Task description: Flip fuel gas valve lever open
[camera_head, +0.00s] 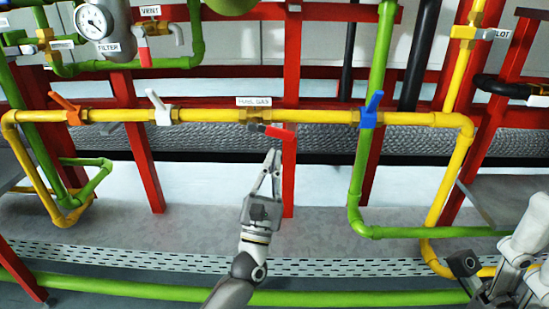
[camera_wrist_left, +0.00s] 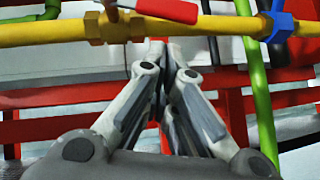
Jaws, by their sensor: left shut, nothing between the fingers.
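The red valve lever (camera_head: 278,132) lies just in front of the yellow pipe, roughly along it and pointing right, below a white label that seems to read "gas". In the left wrist view the red lever (camera_wrist_left: 168,10) shows at the top edge, partly cut off, beside the brass valve body (camera_wrist_left: 115,26). My left gripper (camera_head: 274,153) is shut and empty, just below the lever with a small gap in the picture. Its fingertips (camera_wrist_left: 157,45) also show in the left wrist view, below the pipe. My right gripper is partly seen at the lower right; its fingers are unclear.
The yellow pipe (camera_head: 210,115) also carries an orange lever (camera_head: 66,103), a white lever (camera_head: 156,100) and a blue lever (camera_head: 372,103). Red posts (camera_head: 289,180) and green pipes (camera_head: 358,180) stand around it. Open space lies below the pipe around my left gripper.

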